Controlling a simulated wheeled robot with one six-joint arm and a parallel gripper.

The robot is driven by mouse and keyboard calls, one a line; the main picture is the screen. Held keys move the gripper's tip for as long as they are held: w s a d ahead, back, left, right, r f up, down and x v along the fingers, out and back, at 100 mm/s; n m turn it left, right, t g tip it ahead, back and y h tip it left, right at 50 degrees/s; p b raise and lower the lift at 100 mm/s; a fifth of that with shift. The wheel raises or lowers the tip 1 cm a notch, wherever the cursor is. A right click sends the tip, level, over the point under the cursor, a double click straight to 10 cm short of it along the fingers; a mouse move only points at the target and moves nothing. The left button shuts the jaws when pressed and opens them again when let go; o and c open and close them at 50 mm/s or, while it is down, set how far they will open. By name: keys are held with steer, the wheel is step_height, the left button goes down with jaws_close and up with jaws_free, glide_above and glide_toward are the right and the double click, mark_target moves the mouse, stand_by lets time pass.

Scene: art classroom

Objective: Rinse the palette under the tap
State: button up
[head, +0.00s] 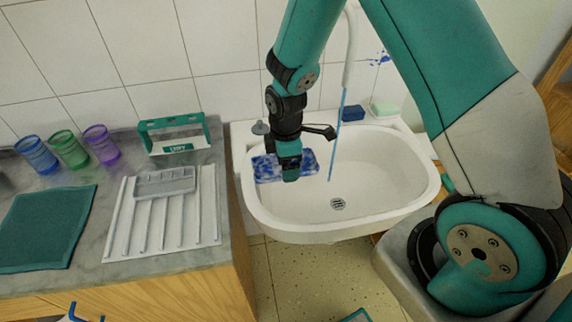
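A flat palette (268,170) smeared with blue paint is over the left side of the white sink basin (395,205). My gripper (290,175) is at the palette's middle, pointing down, and appears shut on it; the fingertips are mostly hidden by the gripper body. The tap's pale spout (350,50) rises behind the sink. A thin blue stream of water (337,130) runs from it into the basin. The palette's right end is to the left of the stream, apart from it in this view.
A white ribbed drying rack (120,240) holds a grey palette (165,182) on the counter at left. A teal cloth (45,228), coloured cups (70,149) and a green-framed holder (172,133) stand around it. A blue sponge (353,113) and soap (385,109) sit on the sink's back rim.

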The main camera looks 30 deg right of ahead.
steer(key=w+d+f+b, duration=0.2)
steer(key=w+d, duration=0.3)
steer(key=d, duration=0.7)
steer(key=shift+d+f, duration=0.3)
steer(key=shift+w, duration=0.1)
stand_by(0.6)
steer(key=shift+s+d, duration=0.25)
steer(key=shift+s, duration=0.35)
steer(key=shift+w, duration=0.1)
steer(key=shift+w+a, duration=0.25)
steer(key=shift+w, duration=0.25)
steer(key=shift+s, duration=0.15)
steer(key=shift+s+d, duration=0.25)
steer(key=shift+s, duration=0.2)
steer(key=shift+a, duration=0.1)
